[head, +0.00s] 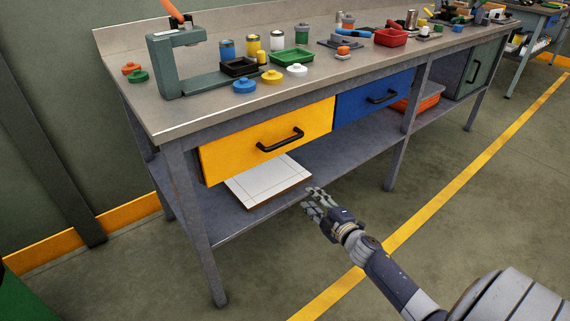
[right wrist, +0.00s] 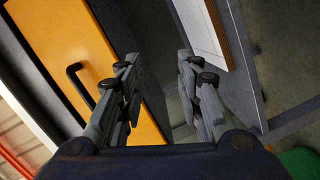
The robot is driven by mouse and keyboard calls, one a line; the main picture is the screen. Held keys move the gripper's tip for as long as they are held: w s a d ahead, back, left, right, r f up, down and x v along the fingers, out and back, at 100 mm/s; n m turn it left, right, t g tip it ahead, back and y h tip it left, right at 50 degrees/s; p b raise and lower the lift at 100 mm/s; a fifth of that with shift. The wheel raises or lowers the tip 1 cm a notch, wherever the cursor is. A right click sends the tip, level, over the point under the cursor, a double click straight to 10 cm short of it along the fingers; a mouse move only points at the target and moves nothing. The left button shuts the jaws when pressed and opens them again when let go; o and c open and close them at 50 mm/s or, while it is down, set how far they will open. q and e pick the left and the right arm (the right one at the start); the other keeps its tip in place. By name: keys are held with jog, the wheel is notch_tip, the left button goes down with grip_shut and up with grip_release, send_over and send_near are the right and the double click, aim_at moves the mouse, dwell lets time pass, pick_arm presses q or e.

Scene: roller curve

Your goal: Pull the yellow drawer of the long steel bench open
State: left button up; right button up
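The yellow drawer (head: 268,140) is at the left end of the long steel bench (head: 180,118), under its top, and looks shut. Its black bar handle (head: 281,140) is at the middle of its front. My right gripper (head: 312,196) is below and to the right of the handle, apart from it, in front of the lower shelf. In the right wrist view the fingers of my right gripper (right wrist: 158,65) are spread with nothing between them. There the yellow drawer front (right wrist: 75,50) and its handle (right wrist: 78,78) are left of the fingers. My left gripper is not in view.
A blue drawer (head: 374,95) is right of the yellow one. A white board (head: 262,182) lies on the lower shelf, and an orange crate (head: 415,102) stands farther right. A green clamp frame (head: 168,70) and several jars and trays stand on top. Floor in front is clear.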

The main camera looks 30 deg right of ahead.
notch_tip(320, 180, up, 4)
jog(key=w+n+t+b, duration=0.1)
jog(key=w+n+b, duration=0.1)
jog(key=n+t+y+b, duration=0.2)
jog(key=n+t+y, duration=0.1)
jog(key=n, duration=0.1)
send_near(285, 142)
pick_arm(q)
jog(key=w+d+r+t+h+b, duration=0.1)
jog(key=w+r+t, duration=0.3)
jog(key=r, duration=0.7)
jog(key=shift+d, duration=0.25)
pick_arm(e)
jog(key=shift+d+f+x, duration=0.15)
jog(key=shift+x, duration=2.45)
jog(key=shift+d+f+x, duration=0.1)
jog(key=shift+f+x, duration=0.1)
jog(key=shift+x, duration=2.4)
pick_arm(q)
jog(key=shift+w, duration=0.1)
pick_arm(e)
jog(key=shift+w, duration=0.1)
grip_shut()
